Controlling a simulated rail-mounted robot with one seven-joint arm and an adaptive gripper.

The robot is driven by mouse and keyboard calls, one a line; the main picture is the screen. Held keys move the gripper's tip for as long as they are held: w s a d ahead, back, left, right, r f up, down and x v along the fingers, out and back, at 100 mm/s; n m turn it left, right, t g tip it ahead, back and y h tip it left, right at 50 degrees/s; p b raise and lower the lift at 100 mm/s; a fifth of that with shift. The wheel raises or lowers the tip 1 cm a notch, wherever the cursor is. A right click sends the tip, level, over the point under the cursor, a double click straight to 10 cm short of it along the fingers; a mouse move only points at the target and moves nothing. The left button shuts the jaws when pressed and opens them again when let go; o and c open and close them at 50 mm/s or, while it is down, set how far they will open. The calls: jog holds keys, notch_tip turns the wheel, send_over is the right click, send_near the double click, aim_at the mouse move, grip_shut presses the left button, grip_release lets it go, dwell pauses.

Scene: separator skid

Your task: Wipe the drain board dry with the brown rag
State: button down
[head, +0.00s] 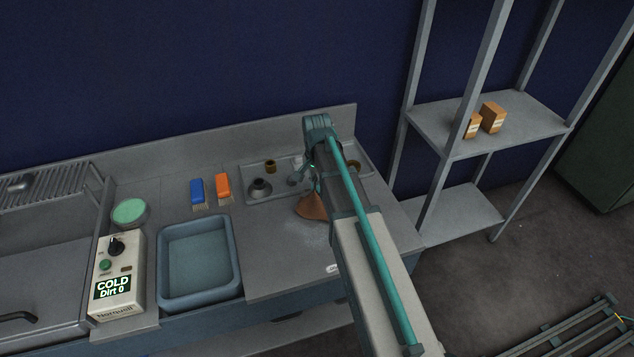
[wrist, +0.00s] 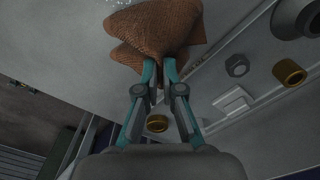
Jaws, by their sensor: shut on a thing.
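The brown rag (head: 312,206) is bunched in my gripper (wrist: 161,68), whose fingers are shut on it. In the head view the rag hangs over the bare grey board (head: 268,262), to the right of the blue basin; my arm hides part of it. A patch of pale wet specks (head: 306,238) lies on the board just in front of the rag. In the wrist view the rag (wrist: 158,28) spreads beyond the fingertips, with some specks (wrist: 115,3) at the top edge. I cannot tell whether the rag touches the board.
A tray (head: 247,197) with metal fittings stands behind the rag. A blue brush (head: 197,189) and an orange brush (head: 223,184) lie left of it. The blue basin (head: 236,285), a control box (head: 118,270) and a green round pad (head: 129,211) are further left. Shelving (head: 480,125) stands right.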

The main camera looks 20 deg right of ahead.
aim_at(318, 210)
notch_tip(318, 210, down, 8)
jog(key=b, duration=0.3)
jog(key=shift+d+r+b, duration=0.1)
jog(key=shift+b, duration=0.2)
jog(key=shift+c, duration=1.6)
grip_release()
jog(key=shift+f+b, duration=0.7)
jog(key=shift+f, duration=0.65)
jog(key=shift+s, duration=0.1)
jog(key=c, duration=1.3)
jog(key=shift+s, duration=0.15)
grip_shut()
jog(key=shift+r+p, duration=0.35)
jog(key=shift+r, duration=0.55)
jog(key=shift+w+r+p, duration=0.15)
jog(key=shift+w+p, duration=0.1)
jog(key=shift+p, duration=0.15)
jog(key=shift+p, duration=0.35)
